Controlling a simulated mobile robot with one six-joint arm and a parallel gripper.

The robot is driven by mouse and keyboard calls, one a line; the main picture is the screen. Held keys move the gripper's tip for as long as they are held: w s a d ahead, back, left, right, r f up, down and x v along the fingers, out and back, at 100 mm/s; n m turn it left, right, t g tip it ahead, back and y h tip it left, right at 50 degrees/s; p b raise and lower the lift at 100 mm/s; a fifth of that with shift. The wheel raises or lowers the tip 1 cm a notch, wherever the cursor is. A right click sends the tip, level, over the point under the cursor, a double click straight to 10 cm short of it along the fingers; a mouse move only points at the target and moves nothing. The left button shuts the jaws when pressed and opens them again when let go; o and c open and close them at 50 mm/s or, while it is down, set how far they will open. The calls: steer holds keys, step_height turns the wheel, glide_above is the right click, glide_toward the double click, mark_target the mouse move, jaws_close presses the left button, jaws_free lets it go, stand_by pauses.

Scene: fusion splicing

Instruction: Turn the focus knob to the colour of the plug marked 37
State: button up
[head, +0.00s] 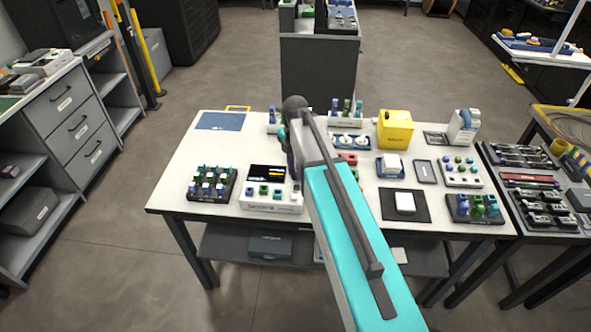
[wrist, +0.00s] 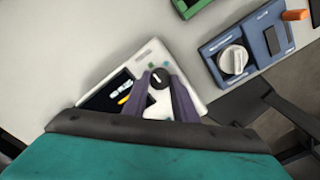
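The dark round knob (wrist: 158,78) with a white pointer line sits on a white device (wrist: 152,58) in the wrist view. Small green and blue-green marks lie around the knob. My gripper (wrist: 159,80) has one finger on each side of the knob; whether they touch it I cannot tell. A dark screen (wrist: 105,98) with white and yellow marks is beside it. In the head view my arm hides the knob, and the device (head: 272,208) shows partly. Coloured plugs (head: 212,185) stand in a black tray; no number 37 is readable.
A blue unit (wrist: 262,42) with a white dial and an orange part lies to the right in the wrist view. The white table (head: 180,170) also holds a yellow box (head: 395,130), a second black plug tray (head: 465,216) and several small devices.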

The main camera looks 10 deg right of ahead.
steer(key=shift+m, duration=0.4)
steer(key=m, duration=0.4)
steer(key=shift+m, duration=0.4)
steer(key=m, duration=0.6)
steer(key=shift+a+b, duration=0.1)
steer(key=shift+b, duration=0.25)
steer(key=o, duration=0.8)
steer(key=shift+c, duration=0.2)
steer(key=shift+r, duration=0.1)
step_height(320, 180, up, 14)
steer(key=b, duration=0.3)
